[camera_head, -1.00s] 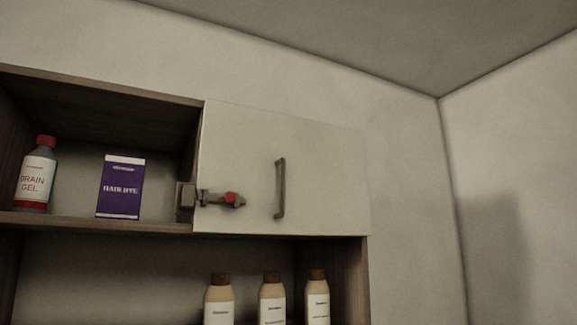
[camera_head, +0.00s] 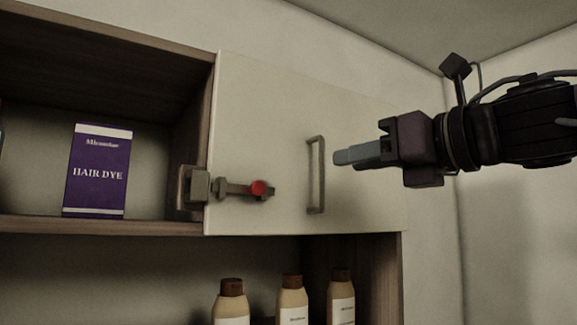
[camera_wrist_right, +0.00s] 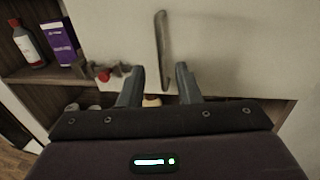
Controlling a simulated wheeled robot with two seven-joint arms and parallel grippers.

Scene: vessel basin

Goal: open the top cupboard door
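The top cupboard door (camera_head: 265,110) is pale and shut, with a vertical grey bar handle (camera_head: 317,176). A grey latch with a red knob (camera_head: 258,188) lies across the door's left edge, and its bar reaches over the door face. My right gripper (camera_head: 340,157) is just right of the handle, pointing at it and apart from it. In the right wrist view its two fingers (camera_wrist_right: 158,85) are spread, with the handle (camera_wrist_right: 162,50) ahead between them and nothing held. My left gripper is not in view.
A purple hair dye box (camera_head: 98,170) stands on the open shelf left of the door. Several brown-capped bottles (camera_head: 291,300) stand on the shelf below. A red-capped bottle (camera_wrist_right: 28,45) shows in the right wrist view. Free wall lies right of the cupboard.

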